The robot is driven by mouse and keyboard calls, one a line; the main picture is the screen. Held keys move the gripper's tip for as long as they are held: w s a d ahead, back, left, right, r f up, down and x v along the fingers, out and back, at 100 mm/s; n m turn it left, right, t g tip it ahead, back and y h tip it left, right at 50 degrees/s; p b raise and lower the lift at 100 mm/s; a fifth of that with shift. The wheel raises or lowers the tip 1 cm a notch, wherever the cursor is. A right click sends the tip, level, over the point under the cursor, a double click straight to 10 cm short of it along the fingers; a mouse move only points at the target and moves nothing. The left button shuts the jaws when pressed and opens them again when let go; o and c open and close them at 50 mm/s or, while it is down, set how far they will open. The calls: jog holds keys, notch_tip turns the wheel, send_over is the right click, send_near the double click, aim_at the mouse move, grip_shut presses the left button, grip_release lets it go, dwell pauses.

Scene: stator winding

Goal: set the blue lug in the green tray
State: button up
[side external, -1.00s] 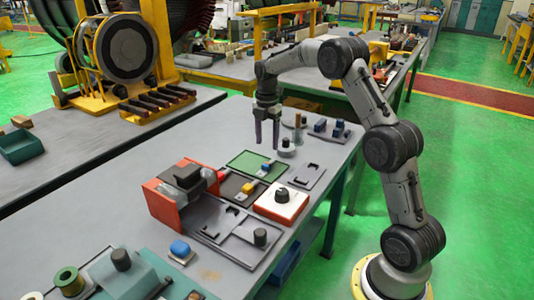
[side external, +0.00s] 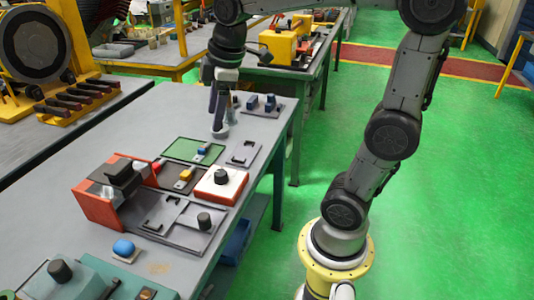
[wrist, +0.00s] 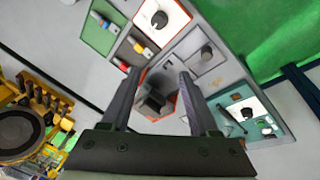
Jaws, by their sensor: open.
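The blue lug (side external: 202,151) lies in the right part of the green tray (side external: 180,150), low against its floor. In the wrist view the small blue piece (wrist: 106,24) sits inside the green tray (wrist: 97,38), at the upper left. My gripper (side external: 216,112) is raised above the bench behind the tray, fingers pointing down, apart from the lug. In the wrist view my gripper (wrist: 161,74) has its two fingers spread with nothing held between them.
A yellow lug (side external: 186,174) lies in the dark tray beside the green one. A white box with a black knob (side external: 221,182), a red-sided fixture (side external: 98,204) and a blue dome (side external: 123,248) stand nearby. The bench left of the trays is clear.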

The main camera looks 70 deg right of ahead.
jog(key=s+a+f+m+t, duration=0.1)
jog(key=s+a+f+m, duration=0.1)
jog(key=s, duration=0.4)
jog(key=s+a+f+m+t, duration=0.1)
jog(key=s+a+f+m, duration=0.1)
jog(key=s+m, duration=0.3)
jog(key=s+a, duration=0.1)
jog(key=s, duration=0.1)
jog(key=shift+s+a+f+y, duration=0.25)
jog(key=shift+s+f+y, duration=0.05)
jog(key=shift+f, duration=0.05)
